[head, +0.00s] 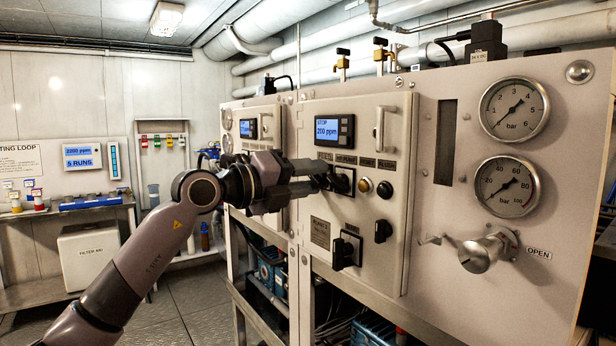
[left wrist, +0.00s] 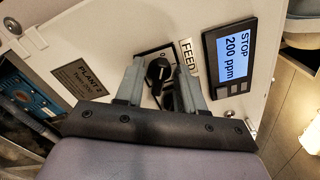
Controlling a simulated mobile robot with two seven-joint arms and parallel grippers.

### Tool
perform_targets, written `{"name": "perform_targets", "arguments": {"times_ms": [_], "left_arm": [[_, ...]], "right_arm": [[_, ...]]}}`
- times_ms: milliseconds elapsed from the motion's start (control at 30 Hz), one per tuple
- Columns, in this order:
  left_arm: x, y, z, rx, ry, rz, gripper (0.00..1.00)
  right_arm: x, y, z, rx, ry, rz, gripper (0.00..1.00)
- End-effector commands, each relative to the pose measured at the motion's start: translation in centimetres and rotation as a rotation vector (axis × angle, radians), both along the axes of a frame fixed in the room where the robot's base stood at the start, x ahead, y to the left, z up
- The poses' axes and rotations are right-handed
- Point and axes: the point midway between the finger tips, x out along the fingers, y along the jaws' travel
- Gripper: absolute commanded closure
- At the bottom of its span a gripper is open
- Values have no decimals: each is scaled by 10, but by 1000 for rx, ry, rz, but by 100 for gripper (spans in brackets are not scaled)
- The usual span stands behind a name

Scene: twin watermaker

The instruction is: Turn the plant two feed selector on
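The plant two feed selector (left wrist: 158,70) is a black rotary knob on a dark square plate, beside a FEED label (left wrist: 188,57). My left gripper (head: 318,178) reaches the panel from the left. In the left wrist view its two grey fingers (left wrist: 160,85) stand apart, one on each side of the knob, with small gaps visible. The display (left wrist: 236,58) above the selector reads STOP and 200 ppm. My right gripper is not in view.
A PLANT 2 plate (left wrist: 80,78) sits near the selector. More black knobs (head: 346,250) (head: 383,231), an amber button (head: 364,185) and a panel handle (head: 384,128) are close by. Two gauges (head: 514,107) and a valve handle (head: 487,250) are further right.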

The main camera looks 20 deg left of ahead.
Motion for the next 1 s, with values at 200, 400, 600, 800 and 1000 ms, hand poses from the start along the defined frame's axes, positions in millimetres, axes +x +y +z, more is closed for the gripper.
{"name": "perform_targets", "arguments": {"times_ms": [200, 400, 600, 800, 1000], "left_arm": [[0, 0, 0, 0, 0, 0, 98], [0, 0, 0, 3, -2, 0, 100], [0, 0, 0, 40, -31, 0, 100], [0, 1, 0, 134, -104, 1, 100], [0, 1, 0, 274, -213, 0, 100]], "right_arm": [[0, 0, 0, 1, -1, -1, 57], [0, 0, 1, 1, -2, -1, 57], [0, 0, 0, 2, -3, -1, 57], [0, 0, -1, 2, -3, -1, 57], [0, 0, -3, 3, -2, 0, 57]]}}
